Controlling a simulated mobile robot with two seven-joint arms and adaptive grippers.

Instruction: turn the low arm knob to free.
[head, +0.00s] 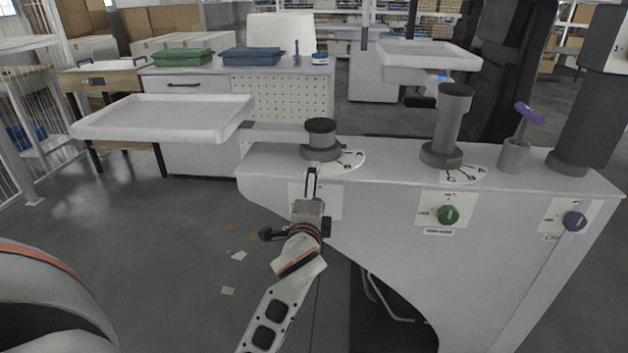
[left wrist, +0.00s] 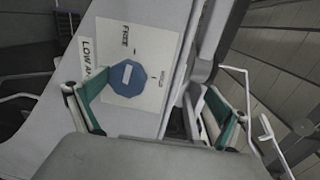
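The low arm knob (left wrist: 127,75) is a blue octagonal knob with a short white bar on its face. It shows in the left wrist view on a white plate (left wrist: 115,98) marked FREE above it and with a second label to its right. The bar looks roughly in line with the FREE tick. My left gripper (left wrist: 150,98) is open, its green-padded fingers apart on either side of the knob's lower part; I cannot tell whether they touch it. In the head view my left gripper (head: 312,183) is before the plate (head: 331,203) and hides the knob. My right gripper is out of view.
A white tray (head: 165,118) is at left.

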